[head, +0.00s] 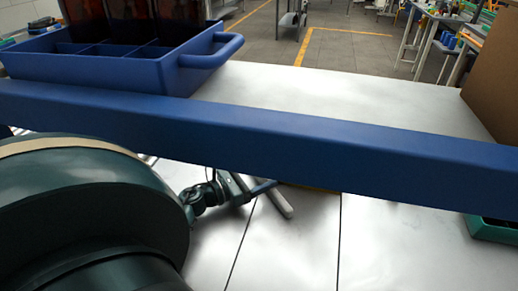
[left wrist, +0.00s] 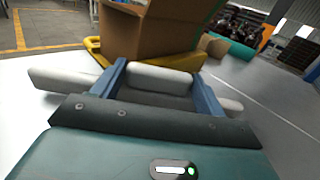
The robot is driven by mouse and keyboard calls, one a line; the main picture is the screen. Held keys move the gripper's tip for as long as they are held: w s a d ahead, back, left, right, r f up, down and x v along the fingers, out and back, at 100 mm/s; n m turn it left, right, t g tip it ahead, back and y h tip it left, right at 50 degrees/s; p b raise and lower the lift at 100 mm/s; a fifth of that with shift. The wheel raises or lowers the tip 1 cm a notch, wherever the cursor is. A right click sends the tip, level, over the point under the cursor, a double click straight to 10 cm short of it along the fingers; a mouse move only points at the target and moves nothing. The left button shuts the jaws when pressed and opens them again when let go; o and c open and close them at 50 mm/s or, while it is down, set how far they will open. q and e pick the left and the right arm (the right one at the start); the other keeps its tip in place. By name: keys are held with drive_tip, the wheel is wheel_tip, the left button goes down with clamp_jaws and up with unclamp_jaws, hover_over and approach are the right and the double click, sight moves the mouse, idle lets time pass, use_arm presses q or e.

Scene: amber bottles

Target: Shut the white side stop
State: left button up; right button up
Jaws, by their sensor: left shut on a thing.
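The white side stop shows in the left wrist view as a pale bar (left wrist: 62,81) crossing my left gripper, with a thicker white part (left wrist: 160,76) between the blue fingers. My left gripper (left wrist: 162,84) is shut on it. In the head view, my left gripper (head: 252,190) is small and low, below the blue rail, and the stop (head: 279,204) is a short pale rod slanting at its fingers. The blue rail hides part of that area. How far the stop is swung cannot be told. My right gripper is in neither view.
A blue rail (head: 300,142) crosses the head view. A blue divided crate (head: 90,72) with amber bottles (head: 150,20) stands at upper left. A cardboard box (head: 495,75) is at right, a green bin (head: 496,229) at lower right. The wrist view shows a box (left wrist: 150,35) on a yellow tray (left wrist: 178,65).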

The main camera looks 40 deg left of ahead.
use_arm(q)
drive_tip(key=c, duration=0.7)
drive_tip(key=m+h+b, duration=0.1)
drive_tip(key=b, duration=0.1)
drive_tip(key=g+h+b, duration=0.1)
drive_tip(key=b, duration=0.1)
drive_tip(key=shift+a+f+m+h, duration=0.15)
drive_tip(key=shift+f+m+h, duration=0.15)
drive_tip(key=shift+f+m, duration=0.1)
drive_tip(key=shift+c, duration=0.2)
drive_tip(key=shift+a+r+m+g+h+b, duration=0.15)
drive_tip(key=shift+m+g+h+b, duration=0.3)
drive_tip(key=shift+h+b, duration=0.4)
drive_tip(key=shift+r+m+b, duration=0.2)
drive_tip(key=shift+m+b, duration=0.05)
drive_tip(key=shift+b, duration=0.1)
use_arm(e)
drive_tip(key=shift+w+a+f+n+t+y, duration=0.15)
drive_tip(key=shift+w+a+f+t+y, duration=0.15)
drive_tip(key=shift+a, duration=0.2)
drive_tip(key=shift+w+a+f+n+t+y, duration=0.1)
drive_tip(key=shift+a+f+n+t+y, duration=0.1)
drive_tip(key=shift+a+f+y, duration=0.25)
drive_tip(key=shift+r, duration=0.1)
use_arm(q)
drive_tip(key=o, duration=1.4)
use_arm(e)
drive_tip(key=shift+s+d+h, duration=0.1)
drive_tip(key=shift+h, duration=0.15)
